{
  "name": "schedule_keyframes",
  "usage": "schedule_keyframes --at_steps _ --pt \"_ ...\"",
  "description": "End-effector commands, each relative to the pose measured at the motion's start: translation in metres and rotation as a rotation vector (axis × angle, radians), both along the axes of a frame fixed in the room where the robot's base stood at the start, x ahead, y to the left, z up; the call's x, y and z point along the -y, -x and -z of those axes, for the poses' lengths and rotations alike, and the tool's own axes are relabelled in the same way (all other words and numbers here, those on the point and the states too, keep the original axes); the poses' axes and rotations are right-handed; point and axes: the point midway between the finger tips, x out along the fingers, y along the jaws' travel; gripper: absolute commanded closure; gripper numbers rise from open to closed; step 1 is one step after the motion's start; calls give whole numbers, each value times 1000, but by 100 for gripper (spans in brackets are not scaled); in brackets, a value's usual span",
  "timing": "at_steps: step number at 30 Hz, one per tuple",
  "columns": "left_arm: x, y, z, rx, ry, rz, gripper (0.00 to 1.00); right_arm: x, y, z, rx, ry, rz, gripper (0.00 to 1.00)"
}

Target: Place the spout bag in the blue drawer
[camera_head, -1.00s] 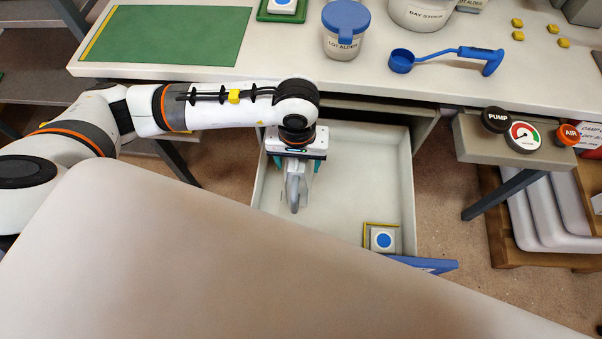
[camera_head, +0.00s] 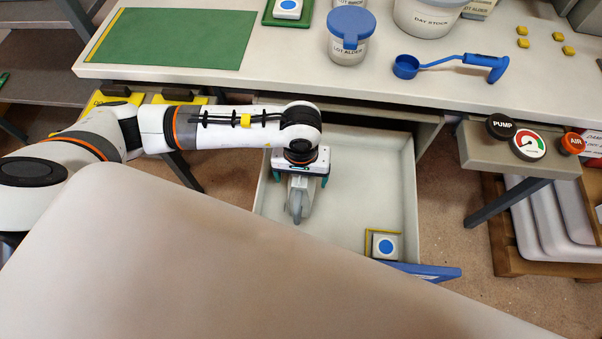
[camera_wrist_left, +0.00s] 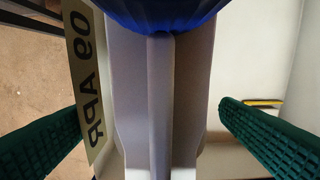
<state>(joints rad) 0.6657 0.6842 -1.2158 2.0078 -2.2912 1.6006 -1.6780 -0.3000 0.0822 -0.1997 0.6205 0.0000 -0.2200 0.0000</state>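The spout bag (camera_head: 297,203) is a grey shape inside the open drawer, near its left side. In the left wrist view the bag (camera_wrist_left: 160,110) is grey with a centre ridge, and a blue part (camera_wrist_left: 165,12) shows at the top. The drawer (camera_head: 352,190) is pale inside with a blue front (camera_head: 425,271). My left gripper (camera_head: 298,182) is over the drawer's left part, its teal fingers spread on either side of the bag. In the left wrist view the fingers (camera_wrist_left: 165,140) are wide apart, with gaps beside the bag. My right gripper is out of view.
A small block with a blue dot (camera_head: 385,246) lies in the drawer's front right corner. The worktop above holds a blue-lidded jar (camera_head: 349,38), a blue scoop (camera_head: 450,62) and a green mat (camera_head: 175,38). The drawer's middle is clear.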

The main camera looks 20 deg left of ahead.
Motion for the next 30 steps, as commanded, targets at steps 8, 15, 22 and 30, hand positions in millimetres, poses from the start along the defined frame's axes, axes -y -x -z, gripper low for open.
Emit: schedule_keyframes --at_steps 8,15,22,30 --pt "0 0 -2 -1 0 -1 15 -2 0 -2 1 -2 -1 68" --pt "0 -1 -33 4 0 1 15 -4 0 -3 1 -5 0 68" --pt "0 -1 -84 4 1 1 15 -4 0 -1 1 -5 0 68" --pt "0 0 -119 1 0 1 15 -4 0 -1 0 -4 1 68"
